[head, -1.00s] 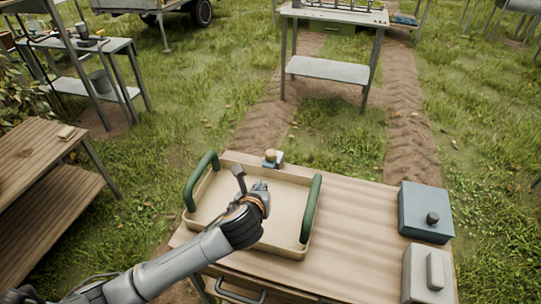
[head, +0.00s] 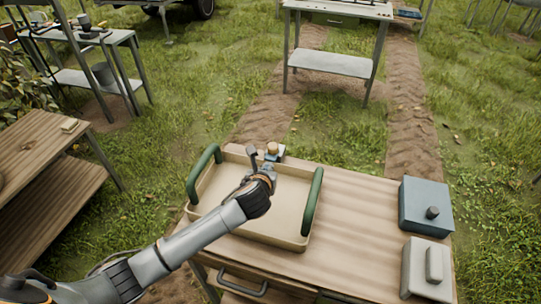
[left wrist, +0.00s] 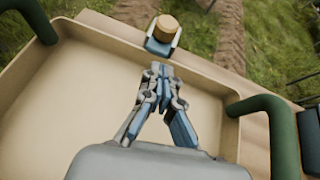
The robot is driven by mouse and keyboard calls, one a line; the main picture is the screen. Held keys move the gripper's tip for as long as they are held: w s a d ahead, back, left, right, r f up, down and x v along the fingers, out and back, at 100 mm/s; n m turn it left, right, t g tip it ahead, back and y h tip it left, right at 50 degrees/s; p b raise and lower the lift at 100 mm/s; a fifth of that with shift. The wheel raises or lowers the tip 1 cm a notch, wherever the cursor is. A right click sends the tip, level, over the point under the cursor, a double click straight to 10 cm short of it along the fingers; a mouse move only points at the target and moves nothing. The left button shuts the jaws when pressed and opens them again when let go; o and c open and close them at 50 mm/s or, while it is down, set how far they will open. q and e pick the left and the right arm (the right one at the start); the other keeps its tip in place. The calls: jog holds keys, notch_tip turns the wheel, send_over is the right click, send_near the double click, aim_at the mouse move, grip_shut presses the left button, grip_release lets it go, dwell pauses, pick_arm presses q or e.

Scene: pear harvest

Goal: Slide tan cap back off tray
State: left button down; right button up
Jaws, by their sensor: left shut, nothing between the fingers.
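The tan cap (head: 272,148) is a short round cylinder at the far edge of the tan tray (head: 203,205). It sits on a small blue and pale block (left wrist: 161,47) and also shows in the left wrist view (left wrist: 167,27). The tray has two green handles and lies on the wooden table. My left gripper (head: 268,167) is shut and empty, over the far part of the tray. In the left wrist view its fingertips (left wrist: 159,72) point at the block, just short of it; whether they touch it I cannot tell. My right gripper is not in view.
The green handles (head: 313,202) rise at the tray's sides. Grass lies beyond the table.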

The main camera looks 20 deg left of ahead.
aim_at(274, 148)
pick_arm(q)
jog(key=w, duration=0.2)
jog(key=w+f, duration=0.1)
jog(key=w, duration=0.3)
jog(key=shift+w+a+f+p, duration=0.15)
jog(key=shift+a+f+p, duration=0.05)
jog(key=shift+a+p, duration=0.2)
jog(key=w+b, duration=0.1)
jog(key=w, duration=0.3)
jog(key=shift+s+r, duration=0.1)
jog(key=shift+r, duration=0.05)
